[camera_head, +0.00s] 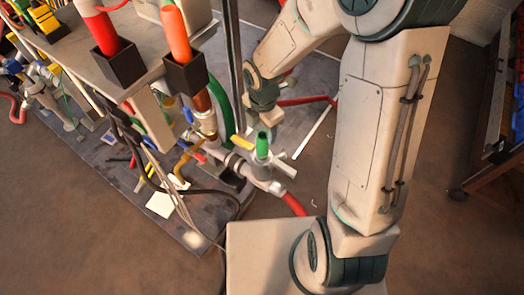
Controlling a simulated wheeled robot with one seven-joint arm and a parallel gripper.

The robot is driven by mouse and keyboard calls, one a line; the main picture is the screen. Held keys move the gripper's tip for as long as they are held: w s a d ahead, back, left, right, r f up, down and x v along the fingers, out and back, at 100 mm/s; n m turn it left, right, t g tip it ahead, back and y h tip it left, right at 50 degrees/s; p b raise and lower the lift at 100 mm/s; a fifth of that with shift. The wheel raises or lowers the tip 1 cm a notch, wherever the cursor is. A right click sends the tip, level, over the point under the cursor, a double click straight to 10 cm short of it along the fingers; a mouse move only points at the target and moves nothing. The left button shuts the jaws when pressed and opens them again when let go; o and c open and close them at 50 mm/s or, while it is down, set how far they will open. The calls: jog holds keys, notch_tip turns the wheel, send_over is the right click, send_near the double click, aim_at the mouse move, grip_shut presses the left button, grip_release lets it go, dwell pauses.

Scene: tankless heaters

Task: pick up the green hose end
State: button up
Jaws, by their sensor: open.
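The green hose end (262,145) is a short green piece standing up from a metal pipe fitting near the middle of the picture. My arm comes down from the top right. My gripper (268,118) is small in this view, just above and slightly right of the green hose end, and is open. Its fingers are hard to make out. I cannot tell whether they touch the hose end or how far apart they are in depth.
A longer green hose (221,108) curves behind the pipework. A yellow valve handle (242,142) and a red hose (294,204) are close by. Orange hoses in black holders (186,75) stand at upper left. A dark cart (497,170) is at right. Open floor lies at lower left.

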aim_at(263, 134)
notch_tip(263, 134, down, 6)
jog(key=shift+r+b, duration=0.25)
jog(key=shift+b, duration=0.8)
grip_shut()
jog(key=shift+r, duration=0.15)
